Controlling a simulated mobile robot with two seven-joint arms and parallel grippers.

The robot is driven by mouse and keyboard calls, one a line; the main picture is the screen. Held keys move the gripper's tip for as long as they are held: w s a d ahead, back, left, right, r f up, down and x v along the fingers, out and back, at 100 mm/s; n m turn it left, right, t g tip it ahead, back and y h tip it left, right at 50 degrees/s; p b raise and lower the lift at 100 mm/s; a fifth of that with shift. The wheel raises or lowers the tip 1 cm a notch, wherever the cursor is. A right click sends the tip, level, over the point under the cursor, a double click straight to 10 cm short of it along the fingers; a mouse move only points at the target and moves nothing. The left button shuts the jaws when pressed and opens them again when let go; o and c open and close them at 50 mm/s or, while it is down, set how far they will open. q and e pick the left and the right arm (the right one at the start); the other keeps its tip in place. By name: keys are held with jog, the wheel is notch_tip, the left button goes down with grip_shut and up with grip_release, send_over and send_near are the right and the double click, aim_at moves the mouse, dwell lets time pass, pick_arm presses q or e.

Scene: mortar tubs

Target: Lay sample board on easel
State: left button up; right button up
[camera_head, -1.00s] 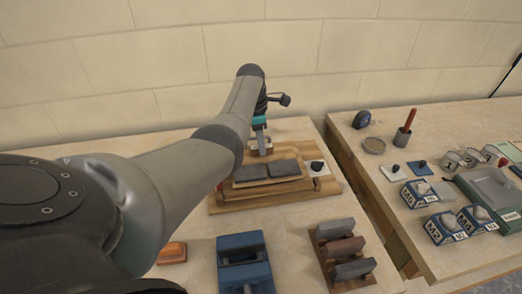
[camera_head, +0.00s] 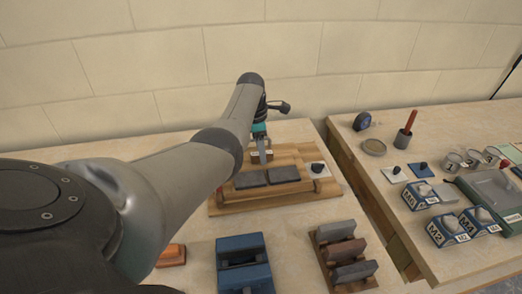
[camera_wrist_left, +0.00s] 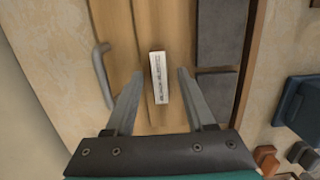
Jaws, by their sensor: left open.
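The sample board (camera_head: 275,189) is a wooden board with two dark grey slabs on its face. In the head view it rests on the wooden easel (camera_head: 232,207) on the left bench. My left gripper (camera_head: 262,152) is at the board's far end; its jaws are open. In the left wrist view my left gripper (camera_wrist_left: 155,95) has its fingers apart, with a small white-labelled piece (camera_wrist_left: 160,78) between them and clear gaps on both sides. The slabs (camera_wrist_left: 215,45) show to the right there. My right gripper is not in view.
A blue tool holder (camera_head: 243,262), an orange block (camera_head: 172,255) and a rack of bars (camera_head: 342,257) stand in front. A gap separates the right bench (camera_head: 440,255), which holds boxes and cups.

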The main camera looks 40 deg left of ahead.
pick_arm(q)
notch_tip(320, 180, up, 12)
jog(key=s+p, duration=0.1)
jog(key=p, duration=0.2)
jog(key=shift+a+r, duration=0.15)
jog(key=shift+a, duration=0.3)
